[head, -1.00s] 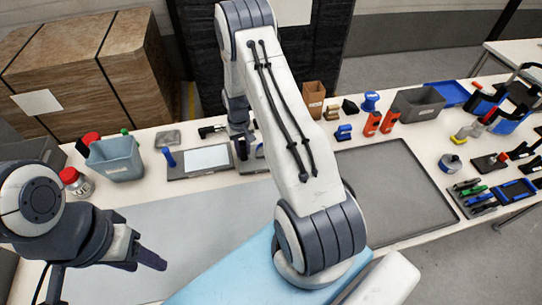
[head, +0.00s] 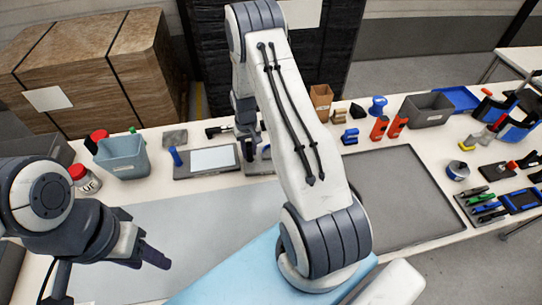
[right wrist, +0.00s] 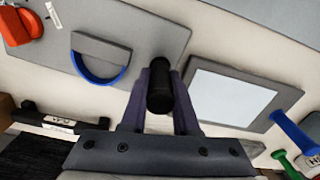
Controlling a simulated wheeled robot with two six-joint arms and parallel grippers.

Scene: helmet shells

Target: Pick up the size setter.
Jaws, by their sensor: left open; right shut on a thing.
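A black cylinder (right wrist: 160,92), which looks like the size setter's handle, stands between the fingers of my right gripper (right wrist: 160,78) in the right wrist view. The gripper is shut on it. In the head view my right gripper (head: 246,138) is at the back of the bench, right of a flat grey panel with a pale screen (head: 212,158). The fingers hide part of the handle, and its lower end is hard to see. My left gripper (head: 150,255) is open and empty above the grey mat at the lower left.
A grey board (right wrist: 130,30) with a blue-rimmed arch (right wrist: 98,68) lies close to the right gripper. A grey-blue bin (head: 122,158) and a red-lidded jar (head: 84,180) stand left. Several tools and a grey bin (head: 428,112) stand right. The large grey tray (head: 400,195) is empty.

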